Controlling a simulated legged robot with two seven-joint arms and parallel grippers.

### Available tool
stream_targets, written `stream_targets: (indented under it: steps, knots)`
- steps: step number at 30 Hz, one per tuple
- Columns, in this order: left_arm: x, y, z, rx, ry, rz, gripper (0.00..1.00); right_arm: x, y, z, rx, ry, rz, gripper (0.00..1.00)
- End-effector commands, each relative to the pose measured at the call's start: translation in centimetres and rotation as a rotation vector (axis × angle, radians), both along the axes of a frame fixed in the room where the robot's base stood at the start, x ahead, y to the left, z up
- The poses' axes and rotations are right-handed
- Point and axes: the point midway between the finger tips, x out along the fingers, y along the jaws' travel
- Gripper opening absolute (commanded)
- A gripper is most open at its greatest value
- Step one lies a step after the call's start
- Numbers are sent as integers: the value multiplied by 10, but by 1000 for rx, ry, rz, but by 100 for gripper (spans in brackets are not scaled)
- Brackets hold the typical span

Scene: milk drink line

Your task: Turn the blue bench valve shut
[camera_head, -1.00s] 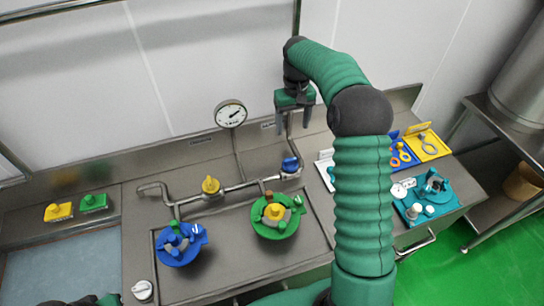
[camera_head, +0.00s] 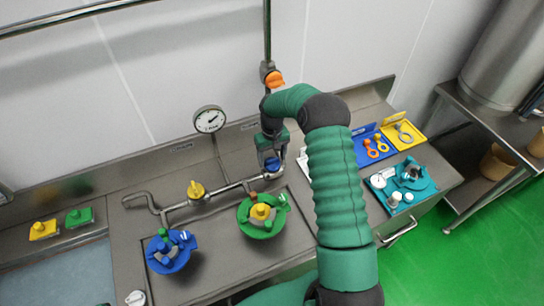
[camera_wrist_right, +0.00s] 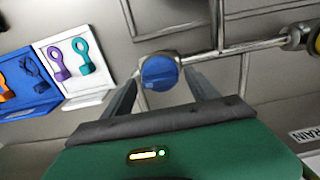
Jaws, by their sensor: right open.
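The blue bench valve (camera_head: 271,164) sits at the right end of the steel pipe on the bench. It shows in the wrist view as a round blue knob (camera_wrist_right: 158,73) with a raised bar across it. My right gripper (camera_head: 272,156) is open and points down at the valve in the head view. In the wrist view my right gripper's fingers (camera_wrist_right: 161,88) stand one on each side of the knob, with gaps showing. I cannot tell whether either finger touches it. My left gripper is not clearly seen.
A yellow valve (camera_head: 196,190) sits further left on the pipe. A gauge (camera_head: 209,119) stands behind. A blue fixture (camera_head: 170,252) and a green fixture (camera_head: 263,216) sit in front. Blue (camera_head: 372,147) and yellow (camera_head: 403,130) trays and a teal tray (camera_head: 402,184) lie to the right.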

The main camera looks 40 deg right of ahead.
Motion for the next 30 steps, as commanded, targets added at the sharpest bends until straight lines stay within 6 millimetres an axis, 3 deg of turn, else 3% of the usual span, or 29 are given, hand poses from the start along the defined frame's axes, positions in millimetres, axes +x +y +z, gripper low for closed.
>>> stream_targets:
  steps: [2,16,30]
  knots:
    - [0,0,0,0,0,0,0,0,0,0,0,0,0,67]
    - [0,0,0,0,0,0,0,0,-1,0,0,0,0,6]
    - [0,0,-4,0,0,0,0,0,-1,0,-1,0,-114,6]
